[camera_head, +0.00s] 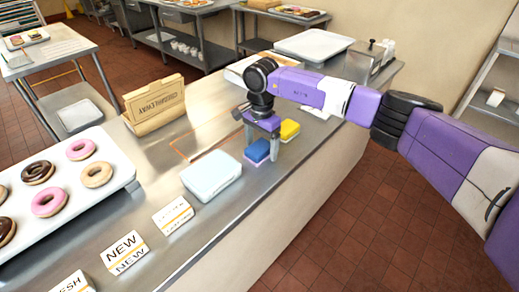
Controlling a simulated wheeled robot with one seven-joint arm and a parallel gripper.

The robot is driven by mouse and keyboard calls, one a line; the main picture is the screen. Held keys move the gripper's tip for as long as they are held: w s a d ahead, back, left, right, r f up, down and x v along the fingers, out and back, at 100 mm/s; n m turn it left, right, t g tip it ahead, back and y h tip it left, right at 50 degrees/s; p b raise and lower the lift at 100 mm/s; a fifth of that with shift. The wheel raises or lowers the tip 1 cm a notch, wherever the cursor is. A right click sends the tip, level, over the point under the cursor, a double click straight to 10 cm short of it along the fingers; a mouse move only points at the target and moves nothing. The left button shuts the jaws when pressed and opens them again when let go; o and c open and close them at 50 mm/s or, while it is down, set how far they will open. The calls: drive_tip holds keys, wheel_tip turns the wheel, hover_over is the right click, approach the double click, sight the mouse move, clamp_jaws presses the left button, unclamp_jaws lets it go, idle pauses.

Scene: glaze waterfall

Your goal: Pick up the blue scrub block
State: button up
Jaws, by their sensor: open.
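The blue scrub block (256,152) lies on the metal counter, near its front edge. A pale pinkish layer shows along its bottom. My gripper (262,150) points down over the block from above, its jaws open. One finger shows just right of the block and another part of the gripper is behind it. Whether the fingers touch the block cannot be told from this view. A yellow block (290,129) lies just behind and to the right of the gripper.
A pale blue-white container (211,175) stands left of the blue block. Small signs (173,215) line the counter front, and a donut tray (101,198) lies at left. A wooden sign box (155,105) and a metal dispenser (366,60) stand further back. The counter's front edge is close to the blocks.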

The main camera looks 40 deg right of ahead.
sight(261, 145)
drive_tip(key=c, duration=1.6)
wheel_tip(261, 145, up, 20)
drive_tip(key=b, duration=0.3)
